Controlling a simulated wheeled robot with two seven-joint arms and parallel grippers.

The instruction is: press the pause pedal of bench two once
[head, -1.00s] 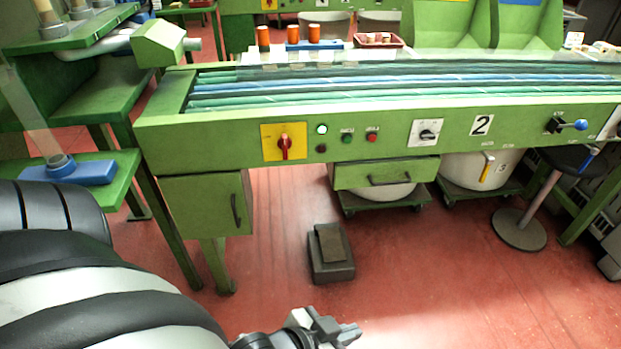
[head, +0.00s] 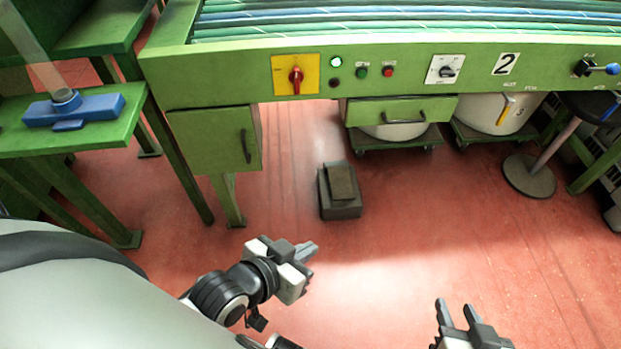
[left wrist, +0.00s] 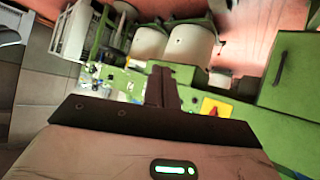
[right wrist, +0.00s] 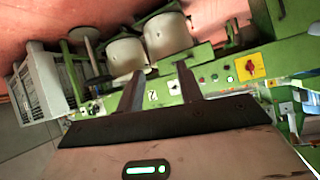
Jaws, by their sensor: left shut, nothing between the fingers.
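The pause pedal (head: 341,182) is a dark grey block with a brownish sloped top plate. I cannot make out the pedal in either wrist view.
A green cabinet (head: 212,140) and bench leg are left of the pedal. White tubs (head: 497,112) on dollies and a stool (head: 529,177) stand to the right. A red switch on a yellow plate (head: 296,75) is on the bench front. Floor around the pedal is clear.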

